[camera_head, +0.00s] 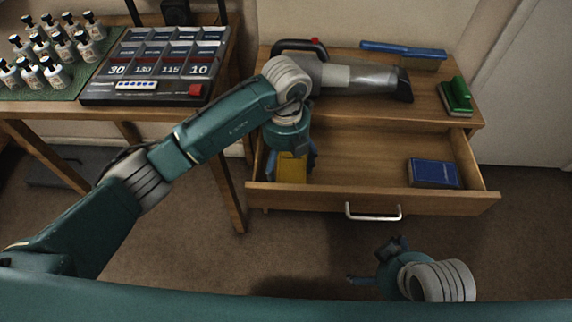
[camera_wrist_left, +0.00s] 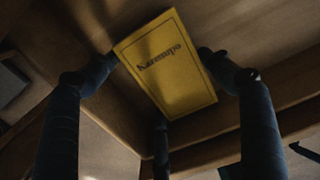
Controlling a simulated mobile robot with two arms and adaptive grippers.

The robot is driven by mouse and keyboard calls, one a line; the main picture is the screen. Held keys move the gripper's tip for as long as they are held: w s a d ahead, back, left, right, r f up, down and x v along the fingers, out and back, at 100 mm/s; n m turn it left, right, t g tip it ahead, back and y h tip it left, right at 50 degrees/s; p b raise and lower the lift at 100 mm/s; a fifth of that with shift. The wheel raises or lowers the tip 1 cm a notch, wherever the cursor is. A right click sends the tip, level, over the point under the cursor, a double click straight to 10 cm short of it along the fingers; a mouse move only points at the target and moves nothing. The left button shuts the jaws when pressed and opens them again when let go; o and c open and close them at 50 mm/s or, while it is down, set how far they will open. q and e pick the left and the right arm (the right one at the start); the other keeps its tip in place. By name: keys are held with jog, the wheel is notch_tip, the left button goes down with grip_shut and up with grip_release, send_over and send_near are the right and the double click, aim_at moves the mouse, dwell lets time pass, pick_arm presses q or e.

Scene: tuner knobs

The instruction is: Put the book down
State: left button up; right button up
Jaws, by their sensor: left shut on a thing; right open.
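A yellow book (camera_head: 291,170) is in the left part of the open drawer (camera_head: 345,172). My left gripper (camera_head: 290,150) reaches down into the drawer from above and is shut on the book. In the left wrist view the yellow book (camera_wrist_left: 167,65), with dark lettering on its cover, sits between the dark fingers of my left gripper (camera_wrist_left: 163,68). Whether the book touches the drawer floor is hard to tell. My right gripper (camera_head: 374,264) is open and empty, low in front of the drawer.
A blue book (camera_head: 433,173) lies at the drawer's right side. The drawer's middle is clear. On the cabinet top are a hair-dryer-like tool (camera_head: 365,80), a blue brush (camera_head: 405,50) and a green-handled brush (camera_head: 456,97). A table with a scoreboard-like device (camera_head: 158,65) and several small bottles stands left.

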aim_at(286, 166)
pick_arm(q)
jog(key=shift+f, duration=0.15)
jog(key=o, duration=1)
pick_arm(e)
jog(key=shift+s+f, duration=0.1)
pick_arm(q)
jog(key=shift+r, duration=0.5)
notch_tip(286, 166, up, 5)
jog(key=shift+w+r+p, duration=0.1)
jog(key=shift+p, duration=0.6)
notch_tip(286, 166, up, 6)
jog(key=shift+p, duration=0.45)
pick_arm(e)
jog(key=shift+x, duration=1.2)
